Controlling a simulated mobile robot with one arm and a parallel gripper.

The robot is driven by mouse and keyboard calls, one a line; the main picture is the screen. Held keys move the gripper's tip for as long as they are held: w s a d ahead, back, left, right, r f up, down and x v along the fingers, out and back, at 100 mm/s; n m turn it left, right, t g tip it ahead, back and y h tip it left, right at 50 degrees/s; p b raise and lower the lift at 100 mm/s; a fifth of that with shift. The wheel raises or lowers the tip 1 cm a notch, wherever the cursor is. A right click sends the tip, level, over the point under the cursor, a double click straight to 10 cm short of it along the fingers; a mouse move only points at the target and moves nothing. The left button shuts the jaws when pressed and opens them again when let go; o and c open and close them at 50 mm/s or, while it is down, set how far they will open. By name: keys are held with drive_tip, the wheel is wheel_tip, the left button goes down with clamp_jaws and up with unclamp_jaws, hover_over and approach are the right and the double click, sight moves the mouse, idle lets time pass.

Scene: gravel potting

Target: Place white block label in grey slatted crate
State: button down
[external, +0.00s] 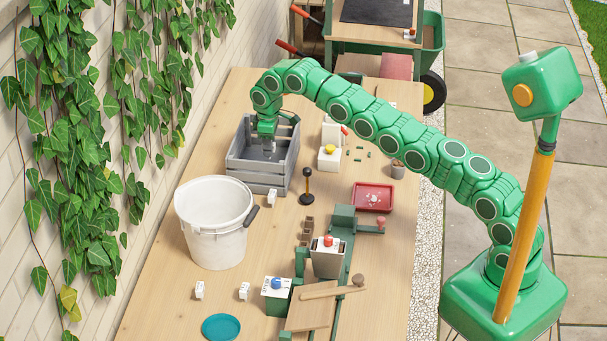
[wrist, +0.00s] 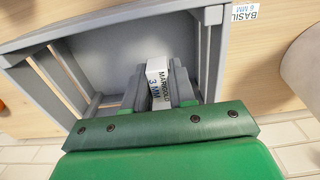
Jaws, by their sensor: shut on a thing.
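The grey slatted crate (external: 250,178) stands on the far half of the bench, by the wall. My gripper (external: 268,150) points down into it. In the wrist view my gripper (wrist: 158,88) is shut on a white block label (wrist: 158,72) reading "MARIGOLD 3 MM", between its two dark fingers. The label is within the outline of the crate (wrist: 100,27); I cannot tell whether it touches the floor. The crate's visible floor is bare around the label. Another white block label (wrist: 243,12), reading "BASIL 6 MM", is outside the crate; it also shows in the external view (external: 272,196).
A white bucket (external: 215,235) stands in front of the crate. A black-knobbed stand (external: 307,190), a yellow-knobbed white box (external: 329,159) and a red tray (external: 372,197) are to the right. Two small white blocks (external: 199,290) (external: 244,291) and a teal saucer (external: 221,327) are nearer.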

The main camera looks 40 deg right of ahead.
drive_tip(key=shift+f, duration=4.25)
drive_tip(key=c, duration=0.9)
unclamp_jaws()
drive_tip(key=shift+f, duration=0.15)
drive_tip(key=shift+c, duration=0.2)
wheel_tip(320, 180, up, 11)
drive_tip(key=shift+a+f, duration=0.1)
drive_tip(key=shift+r, duration=0.75)
